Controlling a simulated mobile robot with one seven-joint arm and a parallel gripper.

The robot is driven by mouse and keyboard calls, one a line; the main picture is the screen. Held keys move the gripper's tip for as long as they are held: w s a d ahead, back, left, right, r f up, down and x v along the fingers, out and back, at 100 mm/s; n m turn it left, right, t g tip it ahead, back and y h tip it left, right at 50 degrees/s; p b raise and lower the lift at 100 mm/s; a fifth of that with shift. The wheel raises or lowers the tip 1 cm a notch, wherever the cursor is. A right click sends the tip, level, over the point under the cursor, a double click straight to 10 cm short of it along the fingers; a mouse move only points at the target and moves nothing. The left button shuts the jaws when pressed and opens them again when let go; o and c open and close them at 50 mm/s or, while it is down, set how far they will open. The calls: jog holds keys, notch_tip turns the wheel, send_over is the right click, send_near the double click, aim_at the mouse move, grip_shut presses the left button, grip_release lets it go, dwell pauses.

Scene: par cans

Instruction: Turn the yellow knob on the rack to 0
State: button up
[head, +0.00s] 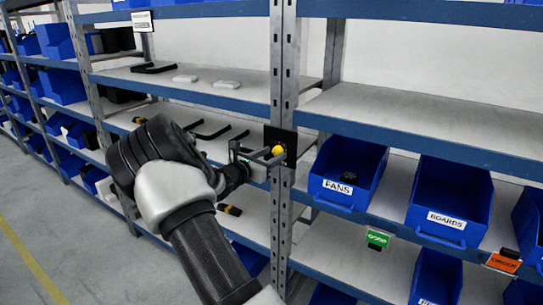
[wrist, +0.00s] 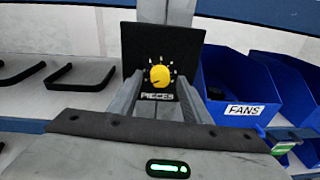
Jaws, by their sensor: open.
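The yellow knob (wrist: 159,75) sits on a black panel (wrist: 140,45) fixed to the rack's upright post. White dots ring it and the word PIECES is printed below; the digits are too small to read. A dark pointer mark on the knob seems to face lower left. In the head view the knob (head: 277,150) shows just at the fingertips. My gripper (head: 268,155) is open and points at the panel. In the wrist view its fingers (wrist: 158,98) reach up on either side below the knob. I cannot tell whether they touch it.
A blue FANS bin (head: 347,172) stands close right of the post, with a BOARDS bin (head: 450,203) beyond it. Black handles (head: 208,130) lie on the shelf to the left.

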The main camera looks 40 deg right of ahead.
jog(key=b+v, duration=0.1)
jog(key=v, duration=1.6)
jog(key=shift+a, duration=0.15)
jog(key=shift+s, duration=0.1)
jog(key=s+a+r+m+g+y+p, duration=0.1)
jog(key=s+a+m+g+y, duration=0.1)
jog(key=s+m+y, duration=0.35)
jog(key=s+a+r+m+g+y, duration=0.1)
jog(key=s+m+g+y, duration=0.15)
jog(key=s+m, duration=0.65)
jog(key=s+a+r+m+t+y, duration=0.2)
jog(key=s+a+r+m+y, duration=0.1)
jog(key=s+a, duration=0.4)
jog(key=s+a+r+m+t+y+p, duration=0.1)
jog(key=s+a+r+m+t+y, duration=0.1)
jog(key=s+a, duration=0.5)
jog(key=a+r+m+y, duration=0.1)
jog(key=a+m+y, duration=0.1)
jog(key=a+y, duration=0.1)
jog(key=shift+a+r, duration=0.25)
jog(key=shift+a, duration=0.1)
jog(key=shift+s+t, duration=0.1)
jog(key=shift+t, duration=0.15)
